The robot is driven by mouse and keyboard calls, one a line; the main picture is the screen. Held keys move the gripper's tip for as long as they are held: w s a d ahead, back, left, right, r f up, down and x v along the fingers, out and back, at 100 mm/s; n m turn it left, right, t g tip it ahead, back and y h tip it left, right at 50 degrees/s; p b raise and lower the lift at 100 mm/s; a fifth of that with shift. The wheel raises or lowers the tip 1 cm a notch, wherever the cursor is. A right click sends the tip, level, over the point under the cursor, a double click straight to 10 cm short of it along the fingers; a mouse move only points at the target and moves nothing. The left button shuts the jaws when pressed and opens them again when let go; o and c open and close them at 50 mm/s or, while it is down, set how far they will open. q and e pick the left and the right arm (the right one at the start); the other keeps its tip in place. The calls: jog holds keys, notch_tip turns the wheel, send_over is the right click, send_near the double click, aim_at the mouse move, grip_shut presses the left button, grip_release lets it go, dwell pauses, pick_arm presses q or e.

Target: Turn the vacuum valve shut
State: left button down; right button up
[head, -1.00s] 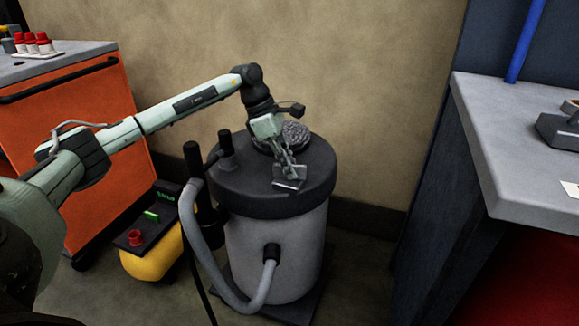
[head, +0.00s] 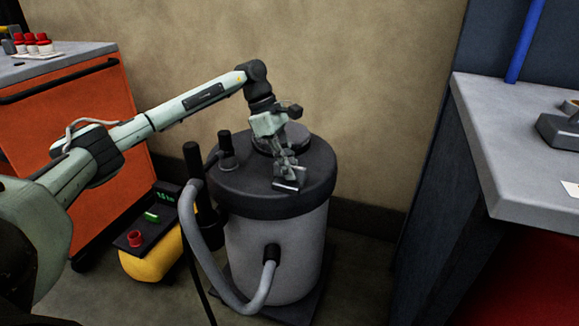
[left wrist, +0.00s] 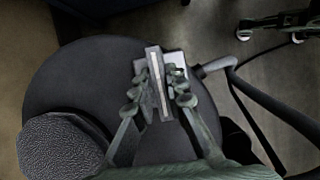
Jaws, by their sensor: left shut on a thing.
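The vacuum drum (head: 275,250) is a grey cylinder with a dark round lid (head: 235,185), standing against the wall. My left gripper (head: 287,174) is over the right front part of the lid, pointing down. It is shut on a flat grey metal bar, which looks like the valve handle (head: 290,185). In the left wrist view the handle (left wrist: 158,82) lies between both fingertips of the left gripper (left wrist: 160,92), above the dark lid (left wrist: 90,75). My right gripper is not in view.
A grey hose (head: 215,260) loops at the drum's left, beside a yellow unit (head: 150,265) with a red knob. An orange cabinet (head: 70,150) stands at left. A grey bench (head: 500,130) stands at right.

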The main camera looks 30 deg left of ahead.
pick_arm(q)
jog(key=c, duration=1.5)
grip_release()
jog(key=shift+c, duration=0.2)
jog(key=shift+r, duration=0.1)
jog(key=v, duration=1.1)
jog(key=shift+a+r, duration=0.2)
jog(key=shift+r, duration=0.15)
